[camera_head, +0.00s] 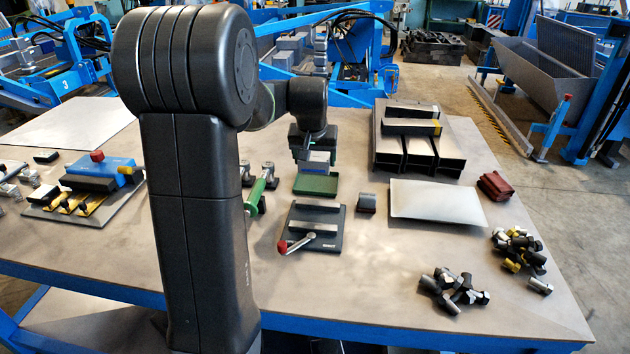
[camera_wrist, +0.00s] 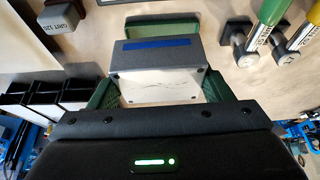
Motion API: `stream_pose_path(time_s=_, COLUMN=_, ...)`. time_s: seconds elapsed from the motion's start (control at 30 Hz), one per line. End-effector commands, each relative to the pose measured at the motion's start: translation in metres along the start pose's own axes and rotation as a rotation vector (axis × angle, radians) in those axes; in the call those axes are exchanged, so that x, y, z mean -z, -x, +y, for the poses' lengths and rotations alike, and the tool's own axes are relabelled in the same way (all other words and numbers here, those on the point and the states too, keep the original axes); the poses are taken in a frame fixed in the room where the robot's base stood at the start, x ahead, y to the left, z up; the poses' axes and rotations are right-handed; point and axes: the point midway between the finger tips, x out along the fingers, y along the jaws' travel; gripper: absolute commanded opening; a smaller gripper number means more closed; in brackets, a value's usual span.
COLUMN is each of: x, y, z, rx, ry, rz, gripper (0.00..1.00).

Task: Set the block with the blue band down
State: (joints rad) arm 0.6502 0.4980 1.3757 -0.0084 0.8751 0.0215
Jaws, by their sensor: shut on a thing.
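My gripper (camera_head: 315,150) is shut on the grey block with the blue band (camera_wrist: 156,57). In the wrist view the block sits between the two green jaw pads, its blue stripe on the face away from my wrist and a pale, marked face towards me. In the head view a small part of the block (camera_head: 319,157) shows below the wrist. A green tray (camera_head: 315,185) lies on the table just below the block in the head view; its rim also shows beyond the block in the wrist view (camera_wrist: 162,23). I cannot tell how high the block is above the table.
A small grey block marked GRIT 120 (camera_wrist: 59,17) is right of the tray in the head view (camera_head: 366,202). A dark plate with a red-knobbed lever (camera_head: 327,240) lies in front. Stacked metal channels (camera_head: 435,150) are at back right.

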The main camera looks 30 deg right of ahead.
Motion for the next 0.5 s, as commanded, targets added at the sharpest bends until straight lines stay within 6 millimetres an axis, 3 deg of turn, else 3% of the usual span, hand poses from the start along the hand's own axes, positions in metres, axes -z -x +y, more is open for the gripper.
stream_pose_path(time_s=0.03, x=0.014, y=-0.002, z=0.001, rx=-0.002, ry=-0.004, rz=0.0, gripper=0.34)
stream_pose_path(time_s=0.2, x=0.045, y=-0.019, z=0.002, rx=-0.007, ry=-0.017, rz=0.0, gripper=0.34)
stream_pose_path(time_s=0.5, x=0.071, y=-0.039, z=0.003, rx=-0.013, ry=-0.028, rz=0.001, gripper=0.34)
